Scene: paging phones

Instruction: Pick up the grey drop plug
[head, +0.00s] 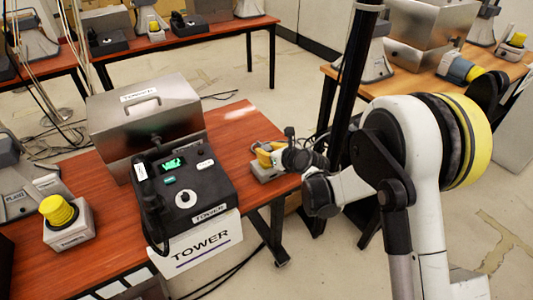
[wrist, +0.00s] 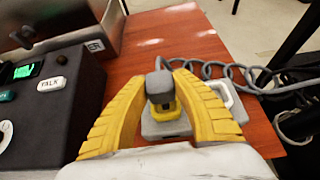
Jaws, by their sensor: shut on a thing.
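The grey drop plug (wrist: 159,84) is a dark grey rounded block in the middle of the wrist view, between the tips of my yellow fingers. My gripper (wrist: 162,80) is shut on it, one finger on each side. A yellow part (wrist: 166,108) shows just below the plug, over a light grey base box (wrist: 160,126). I cannot tell whether the plug is seated in or apart from the box. In the head view my gripper (head: 268,153) is above the grey box (head: 262,171) at the table's right edge; the plug is mostly hidden there.
A grey coiled cable (wrist: 252,80) runs right from behind the plug. A black TOWER phone (head: 190,198) and a metal case (head: 145,125) stand left on the red-brown table (head: 232,125). A yellow-knobbed box (head: 68,233) stands farther left. A dark post rises close at right.

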